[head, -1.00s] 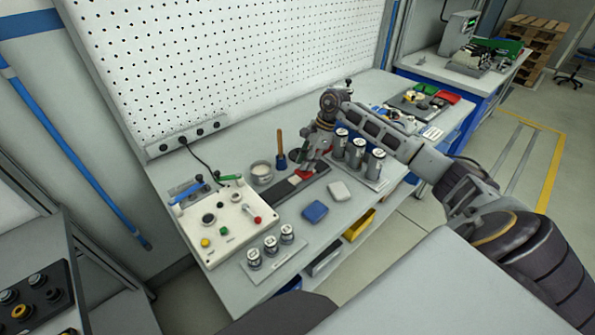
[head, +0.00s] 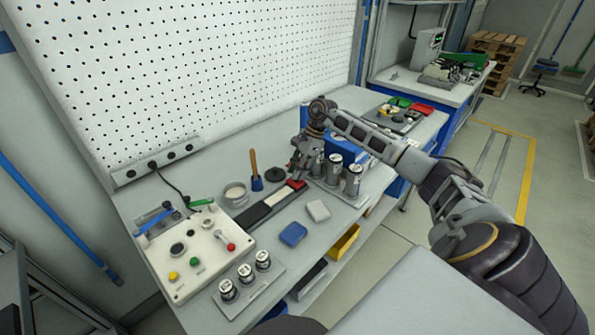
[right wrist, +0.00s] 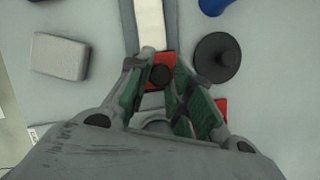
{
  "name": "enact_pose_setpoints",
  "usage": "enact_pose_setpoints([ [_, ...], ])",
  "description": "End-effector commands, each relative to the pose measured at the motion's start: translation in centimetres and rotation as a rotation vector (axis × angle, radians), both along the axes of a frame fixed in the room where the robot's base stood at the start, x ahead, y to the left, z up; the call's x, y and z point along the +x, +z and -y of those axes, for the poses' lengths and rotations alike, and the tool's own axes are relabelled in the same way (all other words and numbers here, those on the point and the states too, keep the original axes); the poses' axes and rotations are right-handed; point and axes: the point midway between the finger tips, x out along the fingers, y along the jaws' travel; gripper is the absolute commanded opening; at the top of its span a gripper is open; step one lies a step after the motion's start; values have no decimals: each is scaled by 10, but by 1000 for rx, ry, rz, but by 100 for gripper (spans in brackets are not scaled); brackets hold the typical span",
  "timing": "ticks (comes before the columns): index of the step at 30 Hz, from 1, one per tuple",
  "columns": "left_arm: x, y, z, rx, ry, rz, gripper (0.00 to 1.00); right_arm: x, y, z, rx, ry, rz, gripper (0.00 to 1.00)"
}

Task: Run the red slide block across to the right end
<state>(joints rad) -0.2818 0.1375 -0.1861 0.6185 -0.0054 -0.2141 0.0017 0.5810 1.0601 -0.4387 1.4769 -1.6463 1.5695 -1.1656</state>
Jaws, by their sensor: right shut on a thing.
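The red slide block (head: 297,184) sits on a long dark rail (head: 251,215), near the rail's right end. A pale strip lies on the rail just left of the block. My right gripper (head: 299,174) is over the block, reaching down from above. In the right wrist view the red block (right wrist: 154,84) carries a dark round knob (right wrist: 161,76), and the gripper's fingers are shut on either side of that knob. The fingers hide part of the block and the rail's end. My left gripper is not in view.
Grey cylinders (head: 352,181) stand on a plate close right of my right gripper. A dark round knob-topped disc (right wrist: 218,58) lies beside the rail. A white block (head: 317,211) and a blue block (head: 293,234) lie in front. A control box (head: 194,251) stands left.

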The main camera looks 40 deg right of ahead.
Motion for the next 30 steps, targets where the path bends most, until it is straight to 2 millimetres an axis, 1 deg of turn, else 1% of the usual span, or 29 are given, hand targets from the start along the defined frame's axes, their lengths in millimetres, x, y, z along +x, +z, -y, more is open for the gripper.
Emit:
enact_pose_setpoints([
  [1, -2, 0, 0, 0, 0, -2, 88, 1, 2, 5, -8, -8, 4, 24],
  [3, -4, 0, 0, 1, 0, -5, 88, 1, 2, 5, -8, -8, 4, 33],
  [6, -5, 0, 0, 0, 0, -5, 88, 1, 2, 4, -7, -7, 4, 44],
  [12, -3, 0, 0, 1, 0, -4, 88, 1, 1, 3, -5, -5, 3, 44],
  [15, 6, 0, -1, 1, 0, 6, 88, 1, 1, 3, -5, -4, 3, 44],
  [20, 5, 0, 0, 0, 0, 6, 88, 0, 5, 4, -5, -4, 3, 44],
  [26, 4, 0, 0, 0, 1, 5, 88, -1, 21, 11, -5, -5, 5, 44],
  [30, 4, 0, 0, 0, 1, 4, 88, -3, 38, 18, -6, -6, 5, 44],
])
